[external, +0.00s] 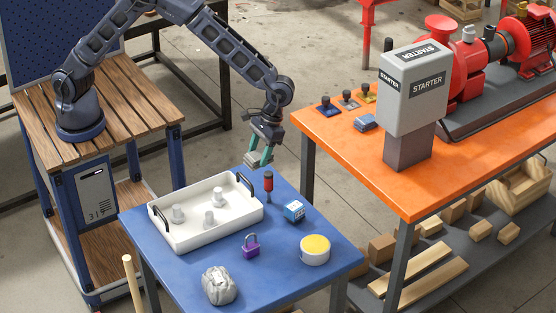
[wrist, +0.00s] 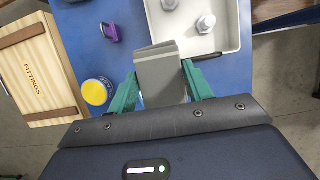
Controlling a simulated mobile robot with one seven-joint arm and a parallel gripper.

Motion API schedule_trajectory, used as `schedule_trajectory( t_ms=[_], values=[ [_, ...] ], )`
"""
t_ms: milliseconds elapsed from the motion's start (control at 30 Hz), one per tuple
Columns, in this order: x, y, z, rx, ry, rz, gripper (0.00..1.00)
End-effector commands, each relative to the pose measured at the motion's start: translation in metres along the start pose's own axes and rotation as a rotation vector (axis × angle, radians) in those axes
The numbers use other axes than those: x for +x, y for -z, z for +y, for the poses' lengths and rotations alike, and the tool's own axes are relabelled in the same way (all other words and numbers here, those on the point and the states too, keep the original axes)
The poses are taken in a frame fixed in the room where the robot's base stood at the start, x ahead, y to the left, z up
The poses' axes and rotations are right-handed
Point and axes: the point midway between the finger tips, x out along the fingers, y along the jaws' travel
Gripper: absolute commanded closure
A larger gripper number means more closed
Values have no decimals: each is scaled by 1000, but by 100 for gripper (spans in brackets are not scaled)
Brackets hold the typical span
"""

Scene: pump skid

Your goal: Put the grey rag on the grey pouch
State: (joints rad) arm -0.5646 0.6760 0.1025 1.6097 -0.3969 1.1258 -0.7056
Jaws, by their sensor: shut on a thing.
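My gripper (external: 258,158) hangs above the far edge of the blue table, near the back right end of the white tray. In the wrist view my gripper (wrist: 161,80) has its green fingers shut on a grey folded block-like thing, which I take for the grey rag (wrist: 162,78). The rag is held in the air, clear of the table. A crumpled light grey bundle, which looks like the grey pouch (external: 219,285), sits at the front of the blue table.
The orange bench (external: 470,150) with the starter box (external: 414,90) stands right.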

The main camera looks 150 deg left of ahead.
Motion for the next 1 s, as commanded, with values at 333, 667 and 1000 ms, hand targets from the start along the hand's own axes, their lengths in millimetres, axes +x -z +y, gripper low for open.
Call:
schedule_trajectory(
  t_ms=[333, 667, 1000],
  values=[
    [21, -108, 112, 7, -2, -1, 72],
    [44, -219, 186, 10, -1, -12, 72],
    [58, -270, 212, 8, 1, -21, 72]
  ],
)
